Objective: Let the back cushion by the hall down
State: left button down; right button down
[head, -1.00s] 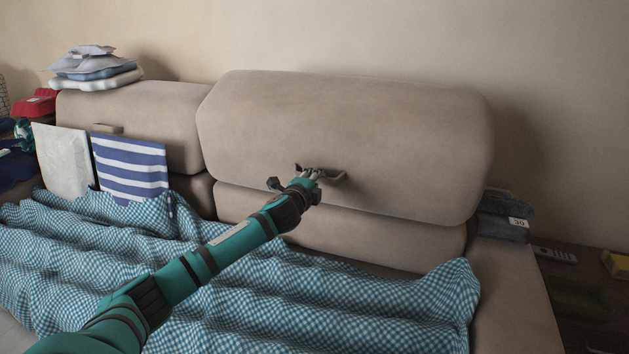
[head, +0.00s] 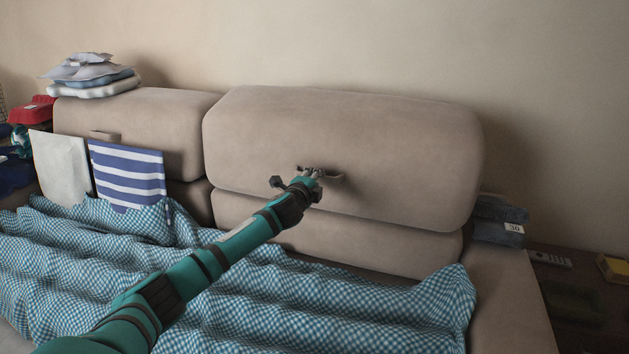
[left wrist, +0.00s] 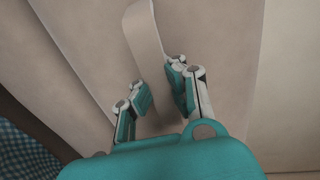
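The large beige back cushion (head: 345,125) on the right half of the sofa is tipped forward and stands proud of the lower backrest. A fabric pull strap (head: 330,177) is on its front face. My left gripper (head: 310,175) is at this strap. In the left wrist view the strap (left wrist: 148,35) runs down between the two fingers of my left gripper (left wrist: 160,90), which are closed in around it; the exact contact is partly hidden. The left back cushion (head: 145,120) has a similar tab (head: 104,135). My right gripper is not in view.
A blue checked blanket (head: 260,300) covers the seat. Folded linens (head: 92,75) lie on the left cushion. A striped cloth (head: 128,175) and a pale panel (head: 62,168) stand before it. Dark folded fabric (head: 500,222) and a remote (head: 550,259) are at the right.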

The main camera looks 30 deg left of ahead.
pick_arm(q)
jog(key=x, duration=0.2)
jog(key=shift+w+r, duration=0.1)
jog(key=shift+w, duration=0.25)
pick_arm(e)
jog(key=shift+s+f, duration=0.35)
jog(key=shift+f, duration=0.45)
pick_arm(q)
jog(key=c, duration=1.3)
grip_release()
jog(key=shift+s+r, duration=0.15)
jog(key=shift+r, duration=0.15)
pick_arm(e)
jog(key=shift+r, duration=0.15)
pick_arm(q)
jog(key=shift+s, duration=0.1)
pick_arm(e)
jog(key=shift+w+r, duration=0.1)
